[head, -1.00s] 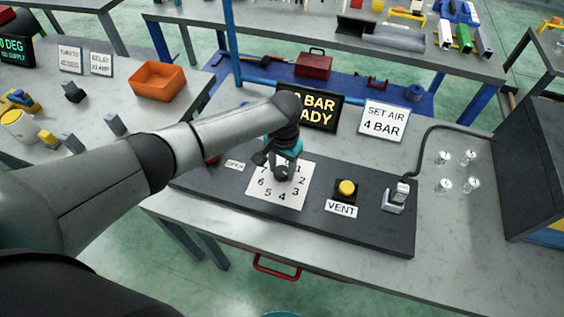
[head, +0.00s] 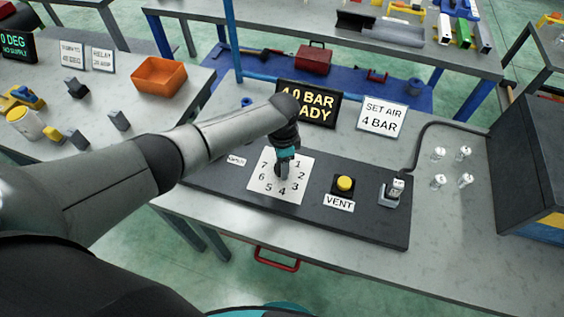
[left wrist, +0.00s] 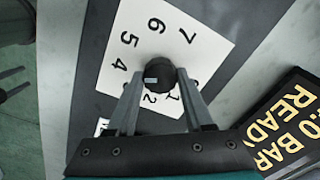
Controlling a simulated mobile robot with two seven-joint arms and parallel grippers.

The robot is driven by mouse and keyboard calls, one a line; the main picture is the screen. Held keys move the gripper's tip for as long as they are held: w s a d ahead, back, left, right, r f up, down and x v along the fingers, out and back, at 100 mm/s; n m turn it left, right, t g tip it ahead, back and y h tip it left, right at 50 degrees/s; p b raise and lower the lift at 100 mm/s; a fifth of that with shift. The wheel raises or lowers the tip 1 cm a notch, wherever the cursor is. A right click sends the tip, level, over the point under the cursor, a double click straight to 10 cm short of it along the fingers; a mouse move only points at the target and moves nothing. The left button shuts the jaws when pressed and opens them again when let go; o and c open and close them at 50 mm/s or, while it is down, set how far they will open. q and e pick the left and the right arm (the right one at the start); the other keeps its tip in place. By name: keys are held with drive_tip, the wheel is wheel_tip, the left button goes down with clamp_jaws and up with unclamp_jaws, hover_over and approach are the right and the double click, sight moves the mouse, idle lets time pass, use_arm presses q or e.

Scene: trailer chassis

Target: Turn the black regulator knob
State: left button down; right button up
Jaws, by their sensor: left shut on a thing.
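The black regulator knob (left wrist: 158,72) sits at the middle of a white numbered dial plate (left wrist: 198,38) on a dark panel. My left gripper (left wrist: 157,80) is shut on the knob from above, one finger on each side, in the left wrist view. In the head view the left gripper (head: 282,172) stands over the dial plate (head: 263,184) and mostly hides the knob. A black display (head: 311,104) behind the panel reads 4.0 BAR in yellow, with READY partly hidden by my arm.
A yellow VENT button (head: 345,184) and a grey fitting (head: 392,193) with a hose sit to the right on the panel (head: 380,227). Several clear small parts (head: 438,181) and a dark box (head: 540,150) are at the right.

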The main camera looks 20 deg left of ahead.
use_arm(q)
drive_tip(key=shift+m, duration=0.3)
drive_tip(key=shift+c, duration=1.4)
unclamp_jaws()
wheel_tip(320, 180, up, 15)
drive_tip(key=p, duration=0.1)
drive_tip(key=shift+s+r, duration=0.15)
drive_tip(key=shift+s, duration=0.05)
drive_tip(key=shift+d, duration=0.1)
